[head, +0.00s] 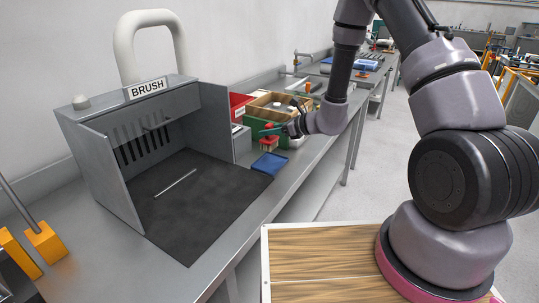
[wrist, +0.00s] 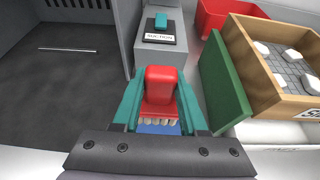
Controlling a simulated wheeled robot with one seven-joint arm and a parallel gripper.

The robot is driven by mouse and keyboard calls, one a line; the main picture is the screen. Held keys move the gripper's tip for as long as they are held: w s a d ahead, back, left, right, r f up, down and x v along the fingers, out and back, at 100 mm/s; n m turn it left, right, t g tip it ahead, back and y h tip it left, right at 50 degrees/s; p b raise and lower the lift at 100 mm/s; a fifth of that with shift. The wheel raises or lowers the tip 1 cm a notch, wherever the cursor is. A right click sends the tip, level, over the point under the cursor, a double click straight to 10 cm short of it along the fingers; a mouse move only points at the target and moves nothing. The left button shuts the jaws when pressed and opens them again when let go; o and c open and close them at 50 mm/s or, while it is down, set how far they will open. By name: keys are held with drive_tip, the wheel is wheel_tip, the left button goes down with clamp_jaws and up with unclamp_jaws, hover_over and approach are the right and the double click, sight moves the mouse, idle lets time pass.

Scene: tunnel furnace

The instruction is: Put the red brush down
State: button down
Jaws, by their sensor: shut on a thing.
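The red brush (wrist: 162,88) is in my gripper (wrist: 160,100), between its two teal fingers, with pale bristles pointing down. In the head view the red brush (head: 268,143) shows small below my gripper (head: 274,131), near the back edge of a blue tray (head: 270,164). In the wrist view a strip of the blue tray (wrist: 160,129) shows under the bristles. I cannot tell whether the bristles touch it.
A grey box labelled SUCTION (wrist: 158,53) stands just behind the brush. A green panel (wrist: 224,85) and a wooden crate (wrist: 262,85) with white pieces stand close on the right, with a red bin (wrist: 225,14) behind. The dark BRUSH booth floor (head: 200,195) is left, with a thin rod (head: 176,183).

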sight(275, 147)
wheel_tip(275, 147, down, 7)
drive_tip(key=shift+d+r, duration=0.1)
drive_tip(key=shift+r, duration=0.05)
drive_tip(key=shift+f, duration=0.2)
drive_tip(key=shift+c, duration=2.2)
unclamp_jaws()
